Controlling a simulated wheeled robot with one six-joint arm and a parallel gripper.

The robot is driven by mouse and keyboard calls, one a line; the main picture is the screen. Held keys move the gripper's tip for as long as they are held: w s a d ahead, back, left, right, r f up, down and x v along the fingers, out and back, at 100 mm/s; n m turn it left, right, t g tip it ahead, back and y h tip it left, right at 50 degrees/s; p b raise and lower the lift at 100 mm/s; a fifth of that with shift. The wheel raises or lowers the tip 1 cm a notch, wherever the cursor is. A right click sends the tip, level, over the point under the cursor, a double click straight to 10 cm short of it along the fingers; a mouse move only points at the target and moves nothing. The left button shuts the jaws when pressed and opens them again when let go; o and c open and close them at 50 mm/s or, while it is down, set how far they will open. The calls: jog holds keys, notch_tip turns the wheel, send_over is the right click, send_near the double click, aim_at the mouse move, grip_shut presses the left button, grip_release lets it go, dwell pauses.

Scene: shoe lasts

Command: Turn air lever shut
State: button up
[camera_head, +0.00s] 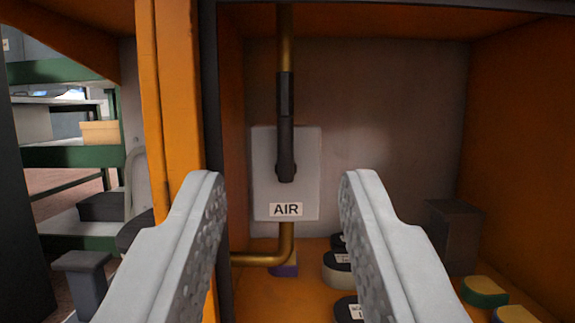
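The air lever (286,125) is a black handle on a pale grey plate labelled AIR (263,190). It points straight up, in line with a vertical brass pipe (286,40), with its pivot at the lower end. The plate is near the back wall of an orange cabinet. My gripper (284,190) is open and empty, with one grey finger on each side of the plate in the picture. The fingers are nearer the camera than the lever and do not appear to touch it.
The cabinet's orange left post (170,90) stands close to the left finger. The brass pipe bends left below the plate. Several dark shoe lasts (338,268) and a dark block (453,235) stand on the cabinet floor. Green shelving (65,157) is outside at left.

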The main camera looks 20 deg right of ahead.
aim_at(284, 103)
jog(key=x, duration=0.5)
jog(key=f+x, duration=0.1)
jog(key=x, duration=0.5)
jog(key=f+x, duration=0.1)
jog(key=x, duration=0.5)
jog(key=shift+w+d+r, duration=0.1)
jog(key=shift+w, duration=0.5)
jog(key=shift+c, duration=0.3)
grip_shut()
